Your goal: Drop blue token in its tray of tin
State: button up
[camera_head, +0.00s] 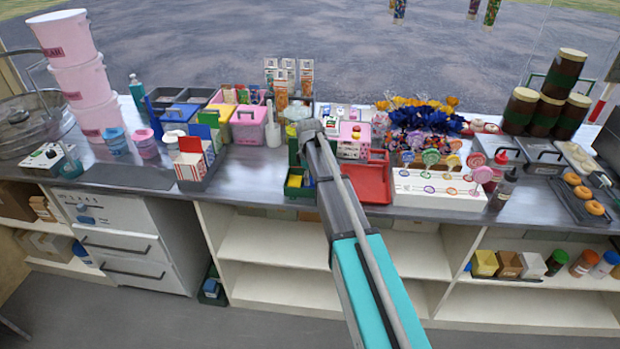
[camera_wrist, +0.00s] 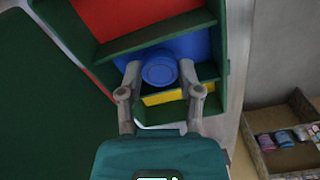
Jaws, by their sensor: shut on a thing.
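The blue token (camera_wrist: 160,71) is a round blue piece in the wrist view. My gripper (camera_wrist: 160,76) is shut on it, with one finger at each side. Beyond it is the green tin (camera_wrist: 222,60), with a red section (camera_wrist: 125,14), a blue section (camera_wrist: 192,45) and a yellow section (camera_wrist: 165,97) between green dividers. The token overlaps the blue section in the picture; I cannot tell its height above the floor of that section. In the head view the tin (camera_head: 293,190) sits at the counter's front edge, partly hidden by my arm.
A red tray (camera_head: 374,184) and a white lollipop stand (camera_head: 440,200) are right of the tin. A red-striped box (camera_head: 190,170) stands to the left, with bare counter (camera_head: 245,180) between. A box of small cans (camera_wrist: 262,150) shows lower right in the wrist view.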

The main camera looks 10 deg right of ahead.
jog(key=shift+f, duration=0.25)
dwell(0.5)
jog(key=o, duration=0.9)
jog(key=shift+r, duration=0.15)
notch_tip(320, 180, up, 9)
jog(key=p, duration=0.8)
jog(key=shift+p, duration=0.4)
